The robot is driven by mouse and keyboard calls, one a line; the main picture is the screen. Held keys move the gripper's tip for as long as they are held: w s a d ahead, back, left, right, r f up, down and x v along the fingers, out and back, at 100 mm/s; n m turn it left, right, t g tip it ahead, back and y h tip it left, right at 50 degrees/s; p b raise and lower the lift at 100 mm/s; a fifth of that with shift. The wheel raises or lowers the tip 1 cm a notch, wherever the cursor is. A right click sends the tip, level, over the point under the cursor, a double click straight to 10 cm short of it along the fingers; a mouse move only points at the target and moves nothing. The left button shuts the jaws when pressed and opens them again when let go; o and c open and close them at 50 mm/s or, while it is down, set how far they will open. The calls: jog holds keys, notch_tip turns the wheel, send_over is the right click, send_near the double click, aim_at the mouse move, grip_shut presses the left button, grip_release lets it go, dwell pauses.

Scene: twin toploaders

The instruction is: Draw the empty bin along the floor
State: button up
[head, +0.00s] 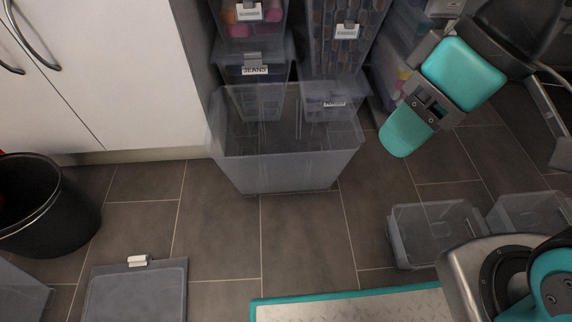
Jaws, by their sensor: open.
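A large, translucent grey bin (290,172) stands upright on the tiled floor in the middle of the head view. It looks empty; stacked bins behind show through its clear walls. My gripper (407,132), with teal and dark parts, is at the upper right, to the right of the bin and apart from it in the picture. It is open and holds nothing that I can see. Its fingertips are seen from above, so the gap between them is hard to make out.
Stacked labelled bins, one marked JEANS (254,70), stand behind the bin. A black round bin (45,212) is at left, before white cabinets (110,70). A grey lid-like panel (135,295) lies front left. Clear tubs (435,232) stand at right. Floor (225,225) before the bin is clear.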

notch_tip(320, 180, down, 6)
jog(key=b, duration=0.3)
jog(key=shift+c, duration=0.2)
